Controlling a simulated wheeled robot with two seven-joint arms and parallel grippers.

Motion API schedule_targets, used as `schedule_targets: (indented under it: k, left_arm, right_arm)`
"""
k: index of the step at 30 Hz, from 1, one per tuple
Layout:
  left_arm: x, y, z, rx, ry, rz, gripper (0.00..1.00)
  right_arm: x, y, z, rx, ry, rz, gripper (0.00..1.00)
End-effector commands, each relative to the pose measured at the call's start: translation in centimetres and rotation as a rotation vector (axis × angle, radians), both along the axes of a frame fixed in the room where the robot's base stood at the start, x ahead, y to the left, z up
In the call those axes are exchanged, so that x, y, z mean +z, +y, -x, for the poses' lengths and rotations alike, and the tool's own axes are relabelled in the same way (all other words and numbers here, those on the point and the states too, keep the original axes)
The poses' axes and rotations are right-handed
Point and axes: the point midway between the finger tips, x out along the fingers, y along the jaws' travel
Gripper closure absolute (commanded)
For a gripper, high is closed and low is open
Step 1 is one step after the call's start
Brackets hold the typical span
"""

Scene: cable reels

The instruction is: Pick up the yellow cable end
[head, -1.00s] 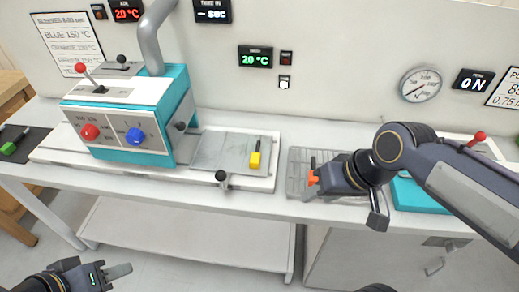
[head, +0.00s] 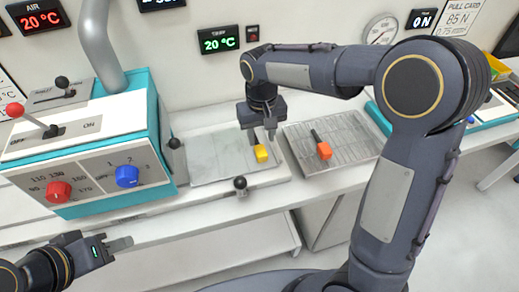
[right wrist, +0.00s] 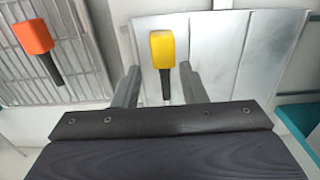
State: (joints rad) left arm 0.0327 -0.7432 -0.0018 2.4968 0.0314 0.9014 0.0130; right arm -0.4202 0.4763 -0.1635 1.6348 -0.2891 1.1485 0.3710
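The yellow cable end (head: 261,153) lies on the pale metal plate (head: 212,160) beside the teal machine. It has a yellow block head and a black stem. My right gripper (head: 261,138) is just above and behind it in the head view, pointing down. In the right wrist view the yellow cable end (right wrist: 162,48) shows between the two spread fingers (right wrist: 159,88), with its black stem toward the gripper. The fingers look apart from it and hold nothing.
An orange cable end (head: 323,150) with a black stem lies on the wire rack (head: 350,148) right of the plate. The teal machine (head: 125,150) with red and blue knobs stands left. A black-knobbed lever (head: 240,184) rises at the plate's front edge.

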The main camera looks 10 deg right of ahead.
Motion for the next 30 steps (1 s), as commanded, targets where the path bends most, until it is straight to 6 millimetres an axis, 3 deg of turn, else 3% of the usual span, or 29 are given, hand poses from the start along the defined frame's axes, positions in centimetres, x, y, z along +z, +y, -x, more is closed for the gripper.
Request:
schedule_targets:
  k: [9,18,26,30]
  left_arm:
    - [0.6,0.0,0.0,0.000,0.000,0.000,0.64]
    - [0.6,0.0,0.0,0.000,0.000,0.000,0.64]
    - [0.6,0.0,0.0,0.000,0.000,0.000,0.64]
    - [0.6,0.0,0.0,0.000,0.000,0.000,0.64]
  right_arm:
    - [-4.4,0.2,-0.2,-0.001,0.003,0.000,0.62]
    - [-4.8,0.3,-0.2,-0.001,0.000,-0.001,0.62]
    - [-4.8,0.3,-0.2,0.000,0.000,-0.001,0.96]
    - [-4.8,0.3,-0.2,0.000,-0.001,-0.001,0.97]
